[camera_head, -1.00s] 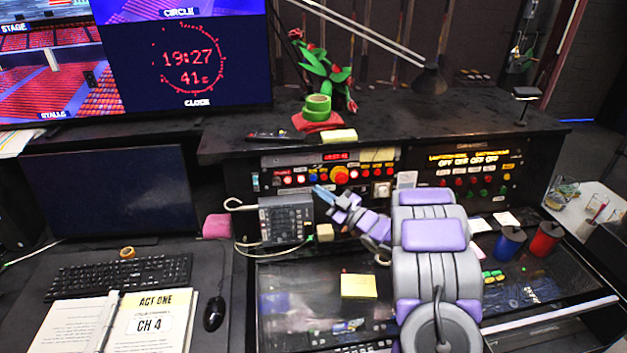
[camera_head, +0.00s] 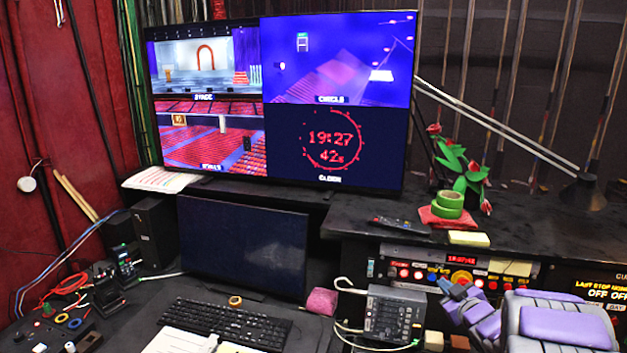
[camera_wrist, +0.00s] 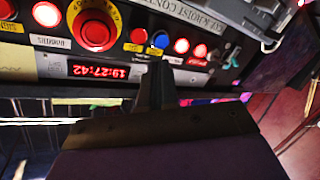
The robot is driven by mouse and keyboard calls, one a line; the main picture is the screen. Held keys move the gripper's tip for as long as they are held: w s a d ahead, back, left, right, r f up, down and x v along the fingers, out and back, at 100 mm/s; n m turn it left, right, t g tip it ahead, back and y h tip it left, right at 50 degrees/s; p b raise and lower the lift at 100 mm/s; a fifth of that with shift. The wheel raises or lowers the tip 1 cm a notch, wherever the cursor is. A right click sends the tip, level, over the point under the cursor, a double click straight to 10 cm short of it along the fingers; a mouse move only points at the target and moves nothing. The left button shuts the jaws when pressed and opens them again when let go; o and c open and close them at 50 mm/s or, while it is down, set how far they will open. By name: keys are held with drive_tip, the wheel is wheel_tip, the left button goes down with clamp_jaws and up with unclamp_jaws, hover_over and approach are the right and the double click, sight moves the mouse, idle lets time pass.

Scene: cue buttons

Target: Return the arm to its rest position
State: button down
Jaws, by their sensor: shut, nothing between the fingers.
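My purple and grey arm (camera_head: 560,325) reaches in from the lower right in the head view. My gripper (camera_head: 446,286) is in front of the cue panel (camera_head: 410,258), just below and left of its large red button with a yellow ring (camera_head: 462,277). In the wrist view my gripper (camera_wrist: 158,68) is shut and empty, its dark fingers together. The panel shows upside down there, with the large red button (camera_wrist: 95,27), smaller lit buttons (camera_wrist: 181,46) and a red clock display (camera_wrist: 100,71). I cannot tell whether the fingertips touch the panel.
A grey desk phone unit (camera_head: 395,315) stands left of my gripper. The desk holds a keyboard (camera_head: 226,325), a dark monitor (camera_head: 243,247) and a pink sponge-like block (camera_head: 321,301). Green tape rolls (camera_head: 448,204) and a lamp (camera_head: 583,192) sit on the shelf above the panel.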

drive_tip(key=s+a+m+g, duration=0.2)
drive_tip(key=s+a+g, duration=0.3)
drive_tip(key=s, duration=1.1)
drive_tip(key=s+a+r+m+g+h, duration=0.1)
drive_tip(key=s+a+g, duration=0.5)
drive_tip(key=s, duration=1.1)
drive_tip(key=s+a+m+g, duration=0.3)
drive_tip(key=s+a+g, duration=0.3)
drive_tip(key=s+a, duration=0.5)
drive_tip(key=s, duration=0.5)
drive_tip(key=shift+s+r+m+h, duration=0.15)
drive_tip(key=shift+s+m+h, duration=0.15)
drive_tip(key=shift+s, duration=0.05)
drive_tip(key=shift+w+d, duration=0.1)
